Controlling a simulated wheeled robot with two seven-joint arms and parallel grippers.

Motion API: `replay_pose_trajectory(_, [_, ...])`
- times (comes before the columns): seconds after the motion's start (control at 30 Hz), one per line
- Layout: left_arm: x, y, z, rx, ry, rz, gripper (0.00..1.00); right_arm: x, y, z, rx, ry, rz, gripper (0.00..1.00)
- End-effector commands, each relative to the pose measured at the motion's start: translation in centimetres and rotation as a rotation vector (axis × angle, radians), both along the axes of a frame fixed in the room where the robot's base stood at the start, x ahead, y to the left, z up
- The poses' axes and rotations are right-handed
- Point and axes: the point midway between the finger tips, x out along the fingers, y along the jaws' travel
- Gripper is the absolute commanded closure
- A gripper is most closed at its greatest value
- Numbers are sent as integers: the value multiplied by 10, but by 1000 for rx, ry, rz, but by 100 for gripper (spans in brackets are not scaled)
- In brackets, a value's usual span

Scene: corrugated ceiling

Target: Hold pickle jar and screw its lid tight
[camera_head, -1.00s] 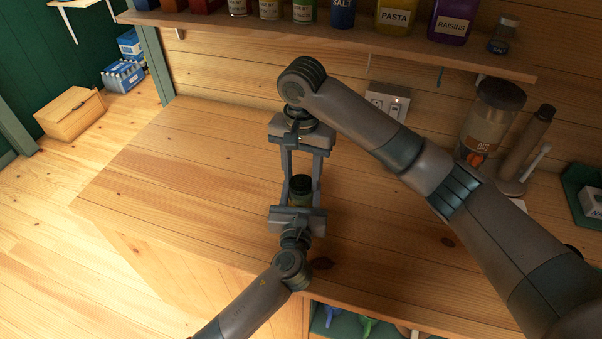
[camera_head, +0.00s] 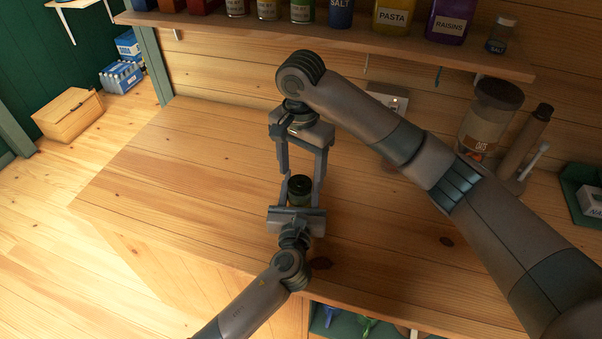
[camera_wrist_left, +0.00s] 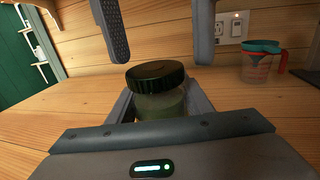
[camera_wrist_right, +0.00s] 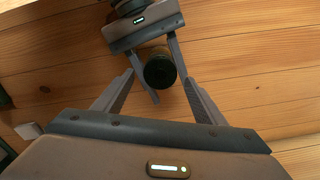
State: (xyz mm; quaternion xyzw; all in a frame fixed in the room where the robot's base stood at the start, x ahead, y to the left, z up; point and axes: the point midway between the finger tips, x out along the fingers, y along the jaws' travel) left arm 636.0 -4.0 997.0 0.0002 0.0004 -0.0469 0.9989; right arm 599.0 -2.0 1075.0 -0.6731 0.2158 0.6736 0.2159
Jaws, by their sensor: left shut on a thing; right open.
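The pickle jar has a greenish glass body (camera_wrist_left: 160,107) and a dark, ridged lid (camera_wrist_left: 155,75). It stands upright above the counter (camera_head: 180,170), and the lid looks slightly tilted in the left wrist view. I see the lid from above in the right wrist view (camera_wrist_right: 160,72) and in the head view (camera_head: 300,183). My left gripper (camera_head: 301,197) is shut on the jar's body from the front. My right gripper (camera_head: 300,172) points down above the lid. Its fingers (camera_wrist_left: 157,45) are open, one on each side and clear of the lid. Whether the jar's base touches the counter is hidden.
A wall shelf (camera_head: 330,45) with several jars runs along the back. A measuring cup (camera_wrist_left: 257,68) stands near the wall socket (camera_wrist_left: 236,27). The counter's left side is clear.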

Motion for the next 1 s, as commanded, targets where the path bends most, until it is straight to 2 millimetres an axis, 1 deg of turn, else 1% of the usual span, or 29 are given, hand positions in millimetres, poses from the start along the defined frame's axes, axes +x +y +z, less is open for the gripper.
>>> replay_pose_trajectory(0.17, [-1,0,-2,1,3,0,100,1,0,25,-1,-4,1,35])
replay_pose_trajectory(0.4, [-1,0,-2,1,3,0,100,1,-1,67,-1,-5,-1,35])
replay_pose_trajectory(0.6, [-1,0,-2,1,3,0,100,1,-1,95,-1,-3,-2,35])
replay_pose_trajectory(0.77, [-1,0,-2,1,3,0,100,1,-1,105,-1,-2,-2,35])
replay_pose_trajectory(1.0, [-1,0,-2,1,3,0,100,0,-1,107,-1,1,-1,35])
